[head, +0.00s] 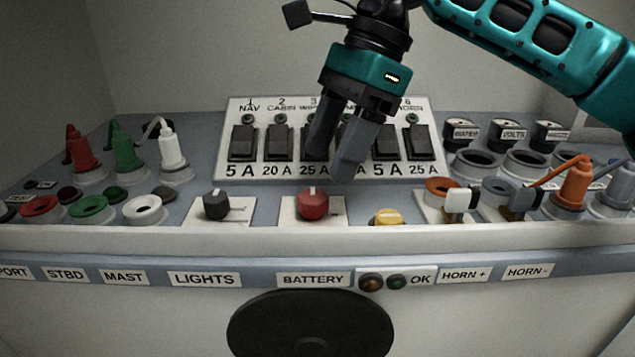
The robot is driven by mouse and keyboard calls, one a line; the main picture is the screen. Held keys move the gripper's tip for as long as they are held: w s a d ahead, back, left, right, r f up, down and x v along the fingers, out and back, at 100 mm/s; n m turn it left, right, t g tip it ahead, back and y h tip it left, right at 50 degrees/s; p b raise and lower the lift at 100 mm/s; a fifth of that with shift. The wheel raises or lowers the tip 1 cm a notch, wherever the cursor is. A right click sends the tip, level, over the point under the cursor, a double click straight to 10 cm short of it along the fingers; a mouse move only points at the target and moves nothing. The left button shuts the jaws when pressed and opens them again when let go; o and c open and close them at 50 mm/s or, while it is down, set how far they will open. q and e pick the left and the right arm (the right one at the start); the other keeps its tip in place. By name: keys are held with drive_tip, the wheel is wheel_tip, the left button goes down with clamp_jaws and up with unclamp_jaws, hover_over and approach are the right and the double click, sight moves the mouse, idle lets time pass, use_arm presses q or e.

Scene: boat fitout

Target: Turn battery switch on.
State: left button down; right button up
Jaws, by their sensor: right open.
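The battery switch is a red knob (313,204) on a small pale plate, above the BATTERY label (312,280) in the head view. A light mark on the knob's top points roughly up, away from me. My right gripper (333,165) comes in from the upper right and points down. It is open and empty, in front of the breaker panel, above and a little to the right of the red knob, apart from it. Its fingers hide part of the middle breakers. My left gripper is not in view.
A black knob (216,205) stands left of the red one, and a yellow button (388,217) to its right. A breaker panel (232,170) stands behind. Coloured plugs and sockets fill the left (83,150) and right (573,188). A black disc (310,325) is on the front face.

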sight(313, 195)
drive_tip(key=x, duration=0.5)
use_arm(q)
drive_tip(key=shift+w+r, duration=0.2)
use_arm(e)
drive_tip(key=shift+a+f, duration=0.1)
drive_tip(key=shift+f, duration=0.1)
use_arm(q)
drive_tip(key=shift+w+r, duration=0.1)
use_arm(e)
drive_tip(key=shift+c, duration=0.4)
